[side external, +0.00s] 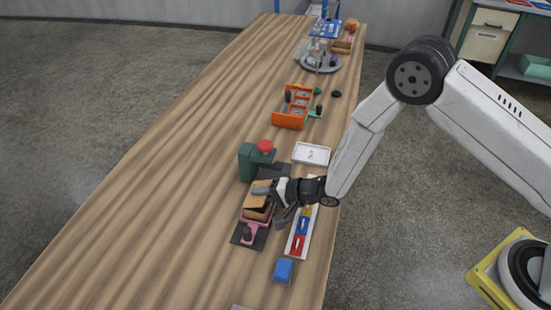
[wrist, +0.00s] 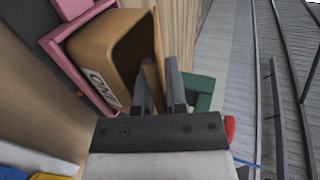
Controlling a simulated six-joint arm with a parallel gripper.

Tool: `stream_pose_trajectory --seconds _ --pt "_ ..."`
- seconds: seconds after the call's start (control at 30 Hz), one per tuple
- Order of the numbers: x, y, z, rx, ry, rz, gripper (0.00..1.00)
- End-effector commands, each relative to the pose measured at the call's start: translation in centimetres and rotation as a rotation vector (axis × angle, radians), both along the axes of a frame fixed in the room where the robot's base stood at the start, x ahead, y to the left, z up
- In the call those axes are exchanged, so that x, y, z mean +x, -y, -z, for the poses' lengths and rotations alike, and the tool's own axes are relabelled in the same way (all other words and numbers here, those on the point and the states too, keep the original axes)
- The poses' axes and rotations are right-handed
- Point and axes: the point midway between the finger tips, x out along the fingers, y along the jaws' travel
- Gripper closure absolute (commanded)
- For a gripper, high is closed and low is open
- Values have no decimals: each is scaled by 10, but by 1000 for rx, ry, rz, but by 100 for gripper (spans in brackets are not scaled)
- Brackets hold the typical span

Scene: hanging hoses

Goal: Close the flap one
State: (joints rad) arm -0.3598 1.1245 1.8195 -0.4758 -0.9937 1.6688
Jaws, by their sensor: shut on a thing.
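A small tan box (wrist: 92,58) marked "ONE" shows in the wrist view with its mouth partly open and dark inside. The box (side external: 256,214) also shows in the side view, near the table's right edge. A thin tan flap (wrist: 152,82) stands out at its open side, away from the opening. My gripper (wrist: 160,88) is shut on this flap, one dark finger on each side of it. In the side view my gripper (side external: 266,190) reaches in from the right at the top of the box and hides part of the flap.
A pink bracket (side external: 250,228) on a dark plate holds the box. A green block with a red button (side external: 265,146) stands just behind. A white tray with coloured blocks (side external: 301,232) lies to the right, a blue block (side external: 283,270) in front. The table's left side is clear.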

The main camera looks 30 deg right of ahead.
Motion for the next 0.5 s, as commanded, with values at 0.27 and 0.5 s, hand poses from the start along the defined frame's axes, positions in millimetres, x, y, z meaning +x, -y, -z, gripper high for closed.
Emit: stream_pose_trajectory --seconds 0.27,0.5 --pt "0 0 0 3 4 1 100" --pt "0 0 0 3 3 1 60"
